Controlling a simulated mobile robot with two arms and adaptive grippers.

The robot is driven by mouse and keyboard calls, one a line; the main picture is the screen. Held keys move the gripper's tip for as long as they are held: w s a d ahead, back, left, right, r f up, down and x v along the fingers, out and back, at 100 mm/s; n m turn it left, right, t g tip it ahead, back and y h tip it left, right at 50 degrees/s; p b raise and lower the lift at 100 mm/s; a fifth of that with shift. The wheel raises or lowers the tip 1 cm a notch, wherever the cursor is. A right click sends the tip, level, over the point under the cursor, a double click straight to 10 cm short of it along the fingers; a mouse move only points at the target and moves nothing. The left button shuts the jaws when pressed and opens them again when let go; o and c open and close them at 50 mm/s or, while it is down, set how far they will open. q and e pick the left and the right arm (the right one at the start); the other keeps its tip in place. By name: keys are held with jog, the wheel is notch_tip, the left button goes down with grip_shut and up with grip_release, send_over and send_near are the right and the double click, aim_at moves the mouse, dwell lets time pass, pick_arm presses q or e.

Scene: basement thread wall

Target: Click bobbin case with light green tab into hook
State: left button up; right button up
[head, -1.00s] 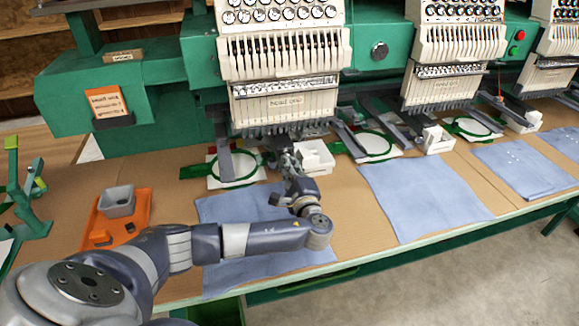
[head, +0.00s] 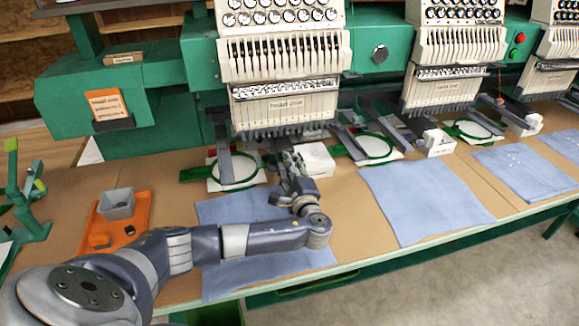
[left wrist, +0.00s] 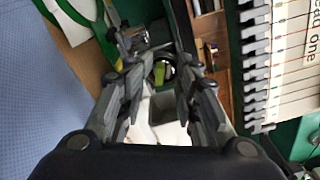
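My left gripper (head: 290,157) is at the first machine's lower arm, below the needle heads. In the left wrist view my left gripper (left wrist: 160,80) has its two fingers spread apart with a clear gap between them. A small light green tab (left wrist: 159,72) shows in that gap, just beyond the fingertips. It sits at a round, dark and metallic hook area (left wrist: 166,66). The bobbin case body is too small and dark to make out, so I cannot tell how it is seated. My right gripper is not in view.
A white block (head: 316,158) is right beside the gripper. A green hoop (head: 238,170) lies to its left. Blue cloth (head: 235,210) covers the table below my arm. An orange tray (head: 128,235) with a grey bin (head: 117,204) stands at the left.

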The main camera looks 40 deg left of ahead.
pick_arm(q)
jog(key=v, duration=0.8)
